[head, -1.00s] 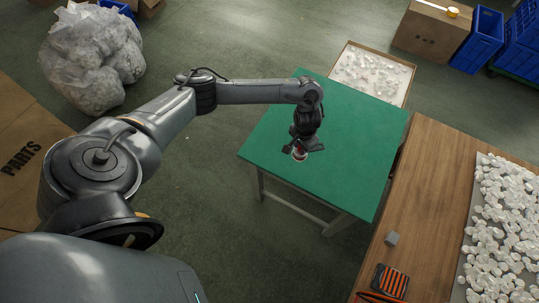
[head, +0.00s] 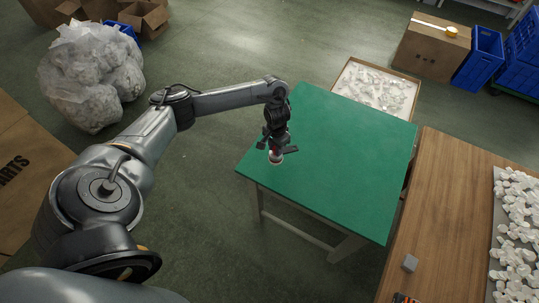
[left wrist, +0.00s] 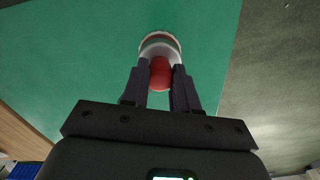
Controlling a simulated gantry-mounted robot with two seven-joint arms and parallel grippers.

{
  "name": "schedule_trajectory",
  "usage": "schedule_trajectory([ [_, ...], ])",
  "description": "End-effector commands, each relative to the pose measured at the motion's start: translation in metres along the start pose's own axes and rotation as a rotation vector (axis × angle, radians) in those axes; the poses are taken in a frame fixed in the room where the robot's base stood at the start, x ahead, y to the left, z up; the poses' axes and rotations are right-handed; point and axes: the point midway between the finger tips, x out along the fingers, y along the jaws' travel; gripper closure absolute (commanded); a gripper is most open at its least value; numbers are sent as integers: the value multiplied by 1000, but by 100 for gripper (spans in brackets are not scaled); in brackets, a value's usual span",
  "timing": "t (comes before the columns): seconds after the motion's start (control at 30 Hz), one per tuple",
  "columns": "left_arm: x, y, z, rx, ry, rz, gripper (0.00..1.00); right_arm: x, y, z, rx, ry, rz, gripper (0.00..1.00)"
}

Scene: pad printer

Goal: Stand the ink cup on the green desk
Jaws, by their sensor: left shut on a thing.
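The ink cup (head: 276,160) is a small pale cup with a red knob, seen over the green desk (head: 345,165) near its left edge. My left gripper (head: 276,149) points down and is shut on the cup's red knob. In the left wrist view, the cup (left wrist: 160,42) shows beyond the fingertips, with the red knob between the two dark fingers (left wrist: 160,70). The cup looks roughly upright and close to the desk top; I cannot tell whether its base touches. My right gripper is not in view.
The rest of the green desk is bare. A box of white pieces (head: 376,88) sits behind the desk. A bag (head: 90,75) stands on the floor at the left.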

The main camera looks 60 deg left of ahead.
Motion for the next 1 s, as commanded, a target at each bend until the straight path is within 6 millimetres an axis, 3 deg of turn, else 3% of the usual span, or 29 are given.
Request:
schedule_trajectory([
  [0.1,10,-16,4,-1,0,-1,100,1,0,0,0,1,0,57],
  [0.27,15,-26,6,0,2,-1,100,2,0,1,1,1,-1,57],
  [0.47,25,-27,7,1,0,0,100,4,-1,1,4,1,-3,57],
  [0.7,54,-27,7,0,0,0,100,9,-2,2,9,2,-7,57],
  [1.0,56,-27,7,1,2,0,100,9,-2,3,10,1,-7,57],
])
